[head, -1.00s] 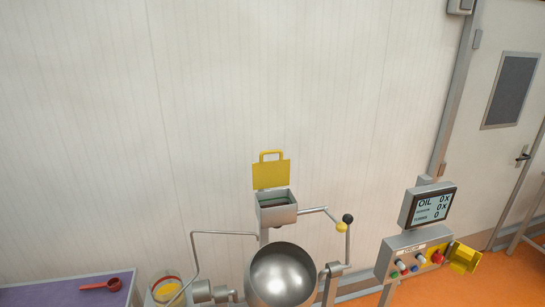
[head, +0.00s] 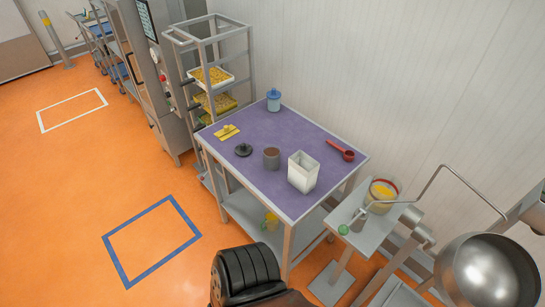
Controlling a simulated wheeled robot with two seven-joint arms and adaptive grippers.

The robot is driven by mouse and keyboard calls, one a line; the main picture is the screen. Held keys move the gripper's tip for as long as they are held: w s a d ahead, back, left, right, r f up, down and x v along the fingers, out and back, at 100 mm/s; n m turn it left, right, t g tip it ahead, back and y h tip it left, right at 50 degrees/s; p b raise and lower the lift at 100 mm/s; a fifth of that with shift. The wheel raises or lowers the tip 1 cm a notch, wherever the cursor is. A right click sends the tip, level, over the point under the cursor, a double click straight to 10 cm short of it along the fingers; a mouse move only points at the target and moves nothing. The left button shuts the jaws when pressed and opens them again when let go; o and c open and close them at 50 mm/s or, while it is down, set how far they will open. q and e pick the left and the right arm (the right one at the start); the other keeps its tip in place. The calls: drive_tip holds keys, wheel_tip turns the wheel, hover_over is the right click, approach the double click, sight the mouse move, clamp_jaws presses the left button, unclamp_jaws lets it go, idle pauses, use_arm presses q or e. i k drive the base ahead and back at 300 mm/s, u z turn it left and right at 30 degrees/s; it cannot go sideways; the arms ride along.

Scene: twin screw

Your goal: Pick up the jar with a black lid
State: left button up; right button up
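On the purple-topped table (head: 235,131) in the head view, a round black lid (head: 243,150) with a knob lies towards the left edge. An open grey jar (head: 271,158) with brown contents stands just to its right, apart from it. A light blue jar with a blue lid (head: 274,101) stands at the table's far corner. No jar wearing a black lid shows in this view. Neither of my grippers is in view; a dark ribbed part, seemingly of my own arm, shows at the bottom.
A white square container (head: 303,172), a red scoop (head: 341,150) and a yellow scraper-like piece (head: 227,132) are on the table. A small stand (head: 345,220) with a yellow-filled tub and a steel bowl (head: 488,275) are to the right. A tray rack stands behind; orange floor is open at left.

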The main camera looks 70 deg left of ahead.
sight(271, 152)
drive_tip(key=z, duration=0.05)
drive_tip(key=i, duration=0.1)
drive_tip(key=u, duration=2.5)
